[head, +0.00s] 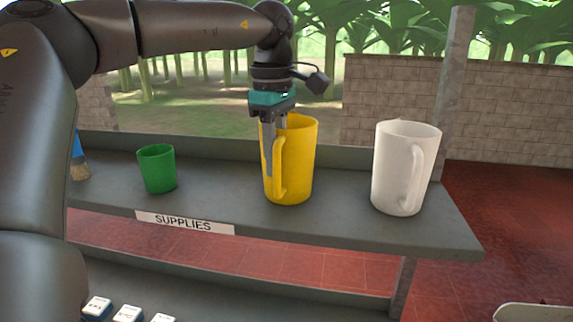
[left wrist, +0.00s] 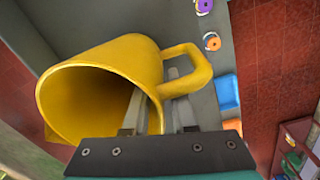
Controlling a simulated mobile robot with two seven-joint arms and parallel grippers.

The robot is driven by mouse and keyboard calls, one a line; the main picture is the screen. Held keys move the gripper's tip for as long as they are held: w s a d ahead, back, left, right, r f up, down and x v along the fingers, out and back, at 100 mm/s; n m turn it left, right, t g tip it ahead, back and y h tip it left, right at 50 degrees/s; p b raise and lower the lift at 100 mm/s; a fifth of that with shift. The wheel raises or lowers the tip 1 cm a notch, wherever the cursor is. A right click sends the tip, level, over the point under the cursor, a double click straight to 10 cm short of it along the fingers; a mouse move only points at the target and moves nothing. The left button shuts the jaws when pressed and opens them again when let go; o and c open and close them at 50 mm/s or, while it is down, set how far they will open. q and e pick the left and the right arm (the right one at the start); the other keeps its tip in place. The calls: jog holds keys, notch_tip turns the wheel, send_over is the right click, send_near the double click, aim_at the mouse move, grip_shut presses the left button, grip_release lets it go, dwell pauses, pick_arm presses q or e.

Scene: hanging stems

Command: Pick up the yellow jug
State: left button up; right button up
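The yellow jug (head: 297,160) stands upright on the grey shelf, its handle toward me. My left gripper (head: 273,150) points down at the jug's left side near the handle. In the left wrist view, the jug (left wrist: 105,75) shows its open mouth and handle. The fingers of the left gripper (left wrist: 157,100) are apart, with jug wall between them. One finger is at the mouth and the other is by the handle, partly hidden by it. Whether they touch the jug is unclear. My right gripper is not in view.
A green cup (head: 157,169) stands to the left and a white jug (head: 404,168) to the right on the shelf (head: 340,221). A brush (head: 79,160) is at the far left. A lower shelf holds several small white-topped items (head: 127,314). Bare shelf separates the jugs.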

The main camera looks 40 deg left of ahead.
pick_arm(q)
grip_shut()
dwell(1.1)
